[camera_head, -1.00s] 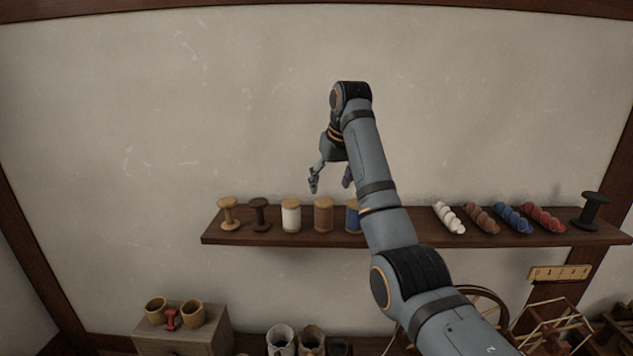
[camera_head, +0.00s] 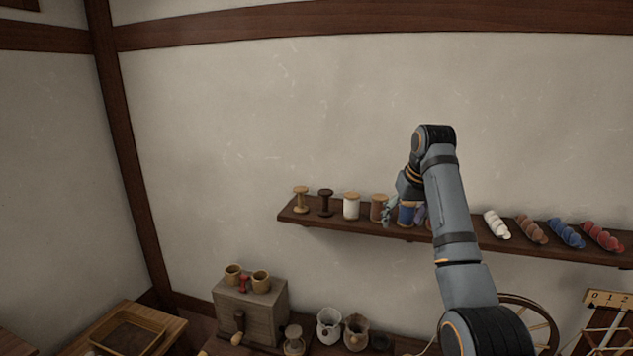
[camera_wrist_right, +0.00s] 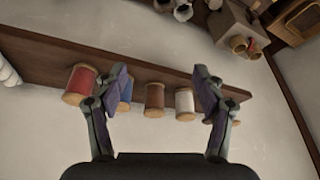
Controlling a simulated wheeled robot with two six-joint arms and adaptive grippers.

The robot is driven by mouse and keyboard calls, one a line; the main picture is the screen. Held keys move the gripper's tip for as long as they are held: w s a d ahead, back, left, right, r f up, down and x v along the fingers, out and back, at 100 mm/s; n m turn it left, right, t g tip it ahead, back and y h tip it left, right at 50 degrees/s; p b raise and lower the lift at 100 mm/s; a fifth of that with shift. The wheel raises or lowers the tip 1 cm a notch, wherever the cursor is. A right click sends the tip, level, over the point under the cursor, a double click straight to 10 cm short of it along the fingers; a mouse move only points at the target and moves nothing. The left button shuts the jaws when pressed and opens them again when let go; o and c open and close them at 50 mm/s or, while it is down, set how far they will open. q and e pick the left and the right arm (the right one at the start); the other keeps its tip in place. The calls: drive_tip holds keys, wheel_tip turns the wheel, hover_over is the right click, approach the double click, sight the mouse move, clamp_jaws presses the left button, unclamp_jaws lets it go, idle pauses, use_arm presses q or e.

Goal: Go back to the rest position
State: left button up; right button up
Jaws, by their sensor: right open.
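My right gripper (camera_head: 404,214) is open and empty. In the head view it overlaps the shelf's row of spools, in front of the brown spool (camera_head: 379,207) and the blue spool (camera_head: 407,212); I cannot tell its distance from them. In the right wrist view, the gripper (camera_wrist_right: 161,80) has its purple-padded fingers spread wide. The brown spool (camera_wrist_right: 154,99) and white spool (camera_wrist_right: 185,104) show between them, and the blue spool (camera_wrist_right: 125,94) is partly behind one finger. My left gripper is not in view.
The wall shelf (camera_head: 330,226) also holds bare spools and several yarn twists (camera_head: 566,233). Below stand a box (camera_head: 268,306) with two cups, sacks (camera_head: 329,326) and a spoked wheel (camera_head: 535,316). A tray (camera_head: 128,334) is at lower left. The wall above is clear.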

drive_tip(key=s+d+f, duration=0.1)
drive_tip(key=s+f, duration=0.3)
drive_tip(key=f, duration=0.6)
drive_tip(key=s+d+f+h, duration=0.1)
drive_tip(key=s+f, duration=0.4)
drive_tip(key=f, duration=0.4)
drive_tip(key=s+d+f, duration=0.1)
drive_tip(key=s+f, duration=0.3)
drive_tip(key=f, duration=0.6)
drive_tip(key=s+f, duration=0.3)
drive_tip(key=s, duration=0.9)
drive_tip(key=s+f, duration=0.3)
drive_tip(key=s, duration=1)
wheel_tip(320, 180, down, 33)
drive_tip(key=s+d+g+b, duration=0.2)
drive_tip(key=d+b, duration=0.1)
drive_tip(key=b, duration=0.4)
use_arm(q)
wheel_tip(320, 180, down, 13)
drive_tip(key=b, duration=0.6)
use_arm(e)
drive_tip(key=s+f+g, duration=0.1)
drive_tip(key=s+f, duration=1.7)
drive_tip(key=f, duration=0.4)
drive_tip(key=shift+s+d+f+m, duration=0.15)
drive_tip(key=shift+d+f+m, duration=0.15)
drive_tip(key=shift+d, duration=0.15)
